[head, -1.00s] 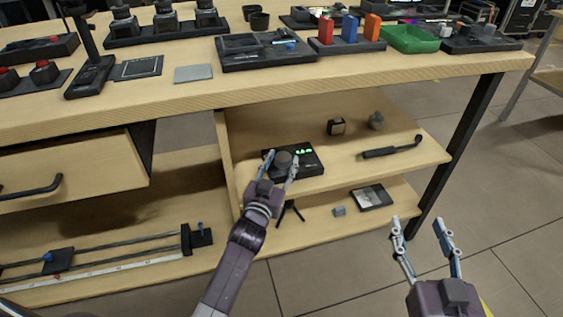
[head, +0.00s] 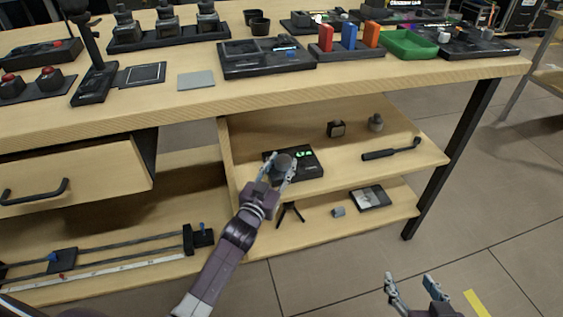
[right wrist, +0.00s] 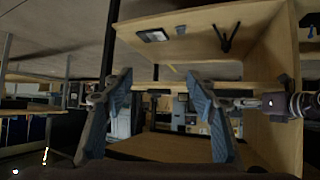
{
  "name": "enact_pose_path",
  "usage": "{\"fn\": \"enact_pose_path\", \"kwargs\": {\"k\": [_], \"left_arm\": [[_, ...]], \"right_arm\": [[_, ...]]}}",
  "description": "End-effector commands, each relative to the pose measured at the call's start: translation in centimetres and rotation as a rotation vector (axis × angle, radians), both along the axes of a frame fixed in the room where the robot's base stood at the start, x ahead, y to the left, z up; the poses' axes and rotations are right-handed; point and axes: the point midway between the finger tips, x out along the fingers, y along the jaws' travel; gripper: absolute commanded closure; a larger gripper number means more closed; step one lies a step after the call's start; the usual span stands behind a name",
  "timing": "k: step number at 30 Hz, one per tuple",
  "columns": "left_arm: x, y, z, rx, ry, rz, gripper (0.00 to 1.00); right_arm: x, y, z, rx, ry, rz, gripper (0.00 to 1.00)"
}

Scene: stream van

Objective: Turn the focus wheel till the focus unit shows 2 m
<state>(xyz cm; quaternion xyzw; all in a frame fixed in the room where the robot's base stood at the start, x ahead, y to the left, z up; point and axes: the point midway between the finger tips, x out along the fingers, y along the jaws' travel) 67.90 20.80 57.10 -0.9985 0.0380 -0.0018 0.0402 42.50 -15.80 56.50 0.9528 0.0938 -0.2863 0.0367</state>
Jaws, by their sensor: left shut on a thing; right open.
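The focus unit (head: 308,165) is a flat black box on the middle shelf, with a small green lit display (head: 303,154) too small to read. Its round dark focus wheel (head: 283,162) is at the box's left part. My left gripper (head: 281,168) reaches in from the front and is shut on the wheel, one finger on each side. The fingers hide part of the wheel and box. My right gripper (head: 408,286) is open and empty over the floor at lower right. In the right wrist view its two fingers (right wrist: 158,110) stand wide apart.
Below are a small tripod (head: 290,214) and a framed plate (head: 370,198). The tabletop (head: 150,104) overhangs the shelves. The floor at right is clear.

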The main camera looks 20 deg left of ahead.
Motion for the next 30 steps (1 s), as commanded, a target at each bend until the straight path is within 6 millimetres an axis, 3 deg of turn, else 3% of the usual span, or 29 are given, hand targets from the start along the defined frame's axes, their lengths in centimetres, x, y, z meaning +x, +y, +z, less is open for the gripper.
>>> {"fn": "enact_pose_path", "kwargs": {"k": [13, 14, 18, 30], "left_arm": [[0.00, 0.06, 0.04, 0.002, -0.001, -0.008, 0.89], [0.00, 0.06, 0.04, 0.002, -0.001, -0.008, 0.61], [0.00, 0.06, 0.03, 0.001, 0.000, -0.008, 0.47], [-0.96, 0.15, -0.13, 0.000, 0.002, -0.007, 0.47]], "right_arm": [[-0.77, -0.33, -0.84, -0.011, 0.048, -0.003, 0.47], [-0.76, -0.33, -0.85, -0.011, 0.048, -0.003, 0.47], [-0.76, -0.33, -0.84, -0.011, 0.048, -0.003, 0.47], [-0.76, -0.27, -0.82, -0.011, 0.047, -0.002, 0.47]]}}
